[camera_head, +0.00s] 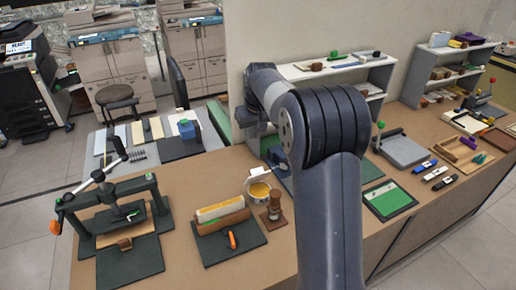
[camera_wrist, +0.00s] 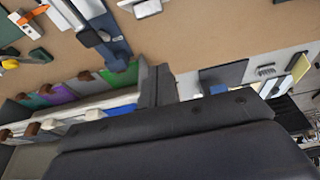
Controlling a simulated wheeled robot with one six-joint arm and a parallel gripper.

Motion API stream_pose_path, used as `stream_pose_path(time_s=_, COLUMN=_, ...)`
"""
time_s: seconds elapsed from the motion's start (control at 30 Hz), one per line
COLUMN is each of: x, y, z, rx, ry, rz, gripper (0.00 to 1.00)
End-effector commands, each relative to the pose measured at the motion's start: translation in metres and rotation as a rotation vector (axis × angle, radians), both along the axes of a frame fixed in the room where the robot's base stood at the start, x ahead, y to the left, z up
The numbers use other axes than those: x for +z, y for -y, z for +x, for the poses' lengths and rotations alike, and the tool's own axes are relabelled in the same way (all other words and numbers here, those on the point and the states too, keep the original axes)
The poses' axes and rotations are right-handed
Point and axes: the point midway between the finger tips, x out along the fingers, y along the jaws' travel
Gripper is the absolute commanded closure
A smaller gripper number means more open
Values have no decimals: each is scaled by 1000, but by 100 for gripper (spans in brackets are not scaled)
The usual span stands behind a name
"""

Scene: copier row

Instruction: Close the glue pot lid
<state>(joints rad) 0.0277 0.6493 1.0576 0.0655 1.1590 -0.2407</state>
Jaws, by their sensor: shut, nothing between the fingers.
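The glue pot (camera_head: 258,191) is a small white pot on the brown bench in the head view. Its mouth is uncovered and yellow glue shows inside. A small pale piece (camera_head: 257,172) stands up at its back rim and looks like the raised lid. My gripper (camera_wrist: 156,84) shows in the wrist view as dark fingers, shut and empty. In the head view my arm reaches up and back left, so its end is above and behind the pot, apart from it. I cannot make out the pot for certain in the wrist view.
A brown wooden stamp-like piece (camera_head: 273,207) stands close right of the pot. A block on a dark mat (camera_head: 238,246) lies in front left, and a dark press (camera_head: 112,205) stands farther left. A white shelf (camera_head: 320,70) is behind. Bare bench lies at the front.

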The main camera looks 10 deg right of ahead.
Motion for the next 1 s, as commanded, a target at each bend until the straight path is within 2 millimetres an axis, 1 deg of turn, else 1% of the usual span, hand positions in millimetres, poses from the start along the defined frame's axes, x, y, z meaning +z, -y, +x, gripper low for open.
stream_pose_path(time_s=0.17, x=-8, y=0, z=7, rx=3, ry=-3, rz=2, gripper=100)
stream_pose_path(time_s=0.27, x=-20, y=-1, z=10, rx=3, ry=-7, rz=2, gripper=100)
stream_pose_path(time_s=0.37, x=-38, y=-2, z=14, rx=3, ry=-8, rz=2, gripper=100)
stream_pose_path(time_s=0.67, x=-101, y=-6, z=32, rx=3, ry=-8, rz=2, gripper=100)
stream_pose_path(time_s=0.8, x=-106, y=-2, z=17, rx=3, ry=-4, rz=2, gripper=100)
stream_pose_path(time_s=1.0, x=-116, y=1, z=3, rx=2, ry=-3, rz=2, gripper=100)
